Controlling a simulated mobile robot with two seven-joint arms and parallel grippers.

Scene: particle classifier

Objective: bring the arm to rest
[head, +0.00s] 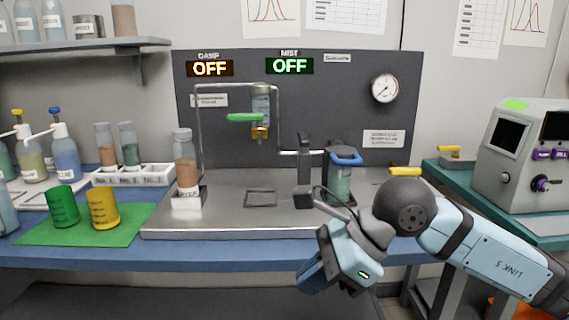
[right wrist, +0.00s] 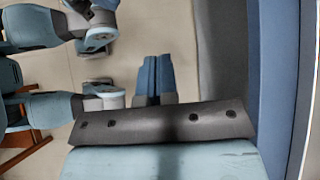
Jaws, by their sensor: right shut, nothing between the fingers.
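My right arm (head: 470,240) comes in from the right in the head view. Its gripper (head: 312,278) hangs low in front of the blue bench's front edge and points down and to the left. In the right wrist view the two blue fingers (right wrist: 154,78) lie side by side, shut, with nothing between them. The floor shows beyond them. My left gripper is not in the head view.
The blue bench (head: 100,253) runs along its edge in the right wrist view too. On it stand a metal tray (head: 240,222), a jar with a blue clamp (head: 341,183), a brown jar (head: 185,160), and green and yellow cups (head: 103,208) on a green mat (head: 60,236). A grey instrument (head: 505,178) stands right.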

